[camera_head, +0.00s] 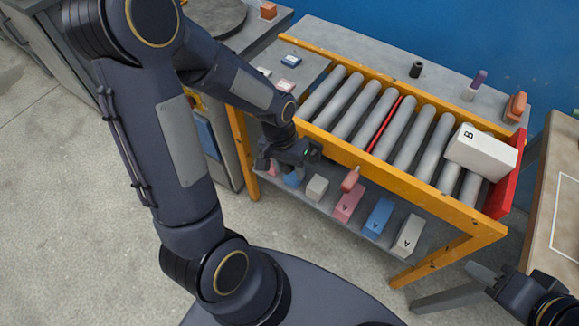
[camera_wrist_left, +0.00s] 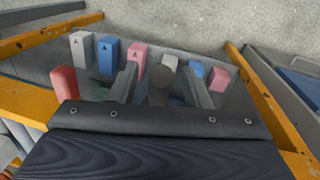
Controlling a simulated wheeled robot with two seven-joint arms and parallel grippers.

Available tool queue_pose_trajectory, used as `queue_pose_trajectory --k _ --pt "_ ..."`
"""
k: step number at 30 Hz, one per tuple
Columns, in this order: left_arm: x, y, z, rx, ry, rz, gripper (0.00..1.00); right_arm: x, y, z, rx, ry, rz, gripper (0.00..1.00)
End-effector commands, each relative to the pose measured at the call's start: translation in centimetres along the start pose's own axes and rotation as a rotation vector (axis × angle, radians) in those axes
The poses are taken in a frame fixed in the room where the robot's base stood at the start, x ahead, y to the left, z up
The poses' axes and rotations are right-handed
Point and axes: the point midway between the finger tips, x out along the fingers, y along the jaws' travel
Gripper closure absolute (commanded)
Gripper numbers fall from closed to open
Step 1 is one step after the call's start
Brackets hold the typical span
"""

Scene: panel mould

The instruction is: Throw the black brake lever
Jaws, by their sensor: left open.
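The black brake lever (camera_wrist_left: 160,86) shows in the left wrist view as a dark, blunt handle between the two fingers of my left gripper (camera_wrist_left: 161,84). A gap shows on each side of it, and I cannot tell whether either finger touches it. In the head view my left gripper (camera_head: 286,160) is open at the conveyor's yellow front rail, and its dark fingers hide most of the lever. A salmon-red lever (camera_head: 350,179) stands on the same rail to the right; it also shows in the left wrist view (camera_wrist_left: 63,82). My right gripper (camera_head: 490,278) is at the lower right, partly cut off.
The roller conveyor (camera_head: 400,195) carries a white block marked B (camera_head: 482,151) against a red end plate (camera_head: 503,187). Pink (camera_head: 349,202), blue (camera_head: 378,217) and white (camera_head: 408,235) blocks lie on the lower shelf. A small black cylinder (camera_head: 416,69) stands on the back ledge.

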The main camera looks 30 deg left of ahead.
Motion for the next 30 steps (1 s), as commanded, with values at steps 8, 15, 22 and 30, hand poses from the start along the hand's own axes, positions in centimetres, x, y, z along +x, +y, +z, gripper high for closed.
queue_pose_trajectory --k 8,15,22,30 --pt "0.1 0.0 0.0 -0.001 0.001 0.0 0.59 0.0 0.0 0.0 0.0 0.0 0.0 0.64" --pt "0.1 0.0 0.0 -0.001 0.001 0.0 0.91 0.0 0.0 0.0 0.0 0.0 0.0 0.64" --pt "0.1 0.0 0.0 -0.001 0.001 0.0 1.0 0.0 0.0 0.0 0.0 0.0 0.0 0.64" --pt "0.8 -0.1 -0.8 0.005 0.036 0.004 1.0 1.0 0.5 0.5 0.0 0.0 0.0 0.64"
